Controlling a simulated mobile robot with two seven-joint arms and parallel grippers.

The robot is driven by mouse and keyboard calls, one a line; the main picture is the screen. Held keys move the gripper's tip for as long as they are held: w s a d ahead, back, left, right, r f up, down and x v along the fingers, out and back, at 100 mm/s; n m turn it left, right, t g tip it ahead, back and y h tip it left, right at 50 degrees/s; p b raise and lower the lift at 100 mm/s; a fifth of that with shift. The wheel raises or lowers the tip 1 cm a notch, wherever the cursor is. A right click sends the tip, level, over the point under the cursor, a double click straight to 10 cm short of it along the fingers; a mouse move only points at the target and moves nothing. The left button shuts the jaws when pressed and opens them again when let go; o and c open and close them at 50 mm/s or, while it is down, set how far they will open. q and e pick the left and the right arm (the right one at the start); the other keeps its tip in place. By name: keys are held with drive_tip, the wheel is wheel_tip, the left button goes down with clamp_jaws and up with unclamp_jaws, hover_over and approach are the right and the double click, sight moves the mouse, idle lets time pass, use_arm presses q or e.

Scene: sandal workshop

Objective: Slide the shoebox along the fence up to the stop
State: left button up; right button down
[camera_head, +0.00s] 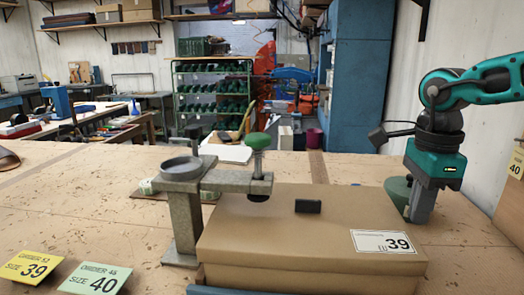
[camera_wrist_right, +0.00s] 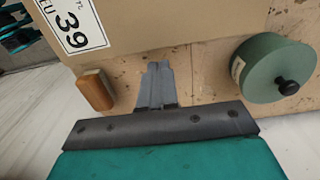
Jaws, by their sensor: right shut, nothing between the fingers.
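The shoebox (camera_head: 285,230) is a brown closed carton with a white size 39 label and a small dark block on its lid. It lies flat on the bench and also shows in the right wrist view (camera_wrist_right: 180,22). My right gripper (camera_head: 420,212) points down just beyond its right end. In the wrist view the fingers (camera_wrist_right: 157,75) are together and empty, close to the box's edge; I cannot tell whether they touch it. A blue strip (camera_head: 215,290) at the bottom edge, in front of the box, may be the fence. I cannot pick out the stop for certain. My left gripper is not seen.
A grey metal stand (camera_head: 185,215) with a dish and a green-knobbed clamp reaches over the box's left end. A green round tin (camera_wrist_right: 262,72) stands near the right gripper. A wooden block (camera_wrist_right: 95,90) lies beside the fingers. Size cards (camera_head: 30,267) lie front left.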

wheel_tip(320, 180, up, 8)
drive_tip(key=p, duration=0.5)
drive_tip(key=shift+f, duration=0.1)
idle(0.4)
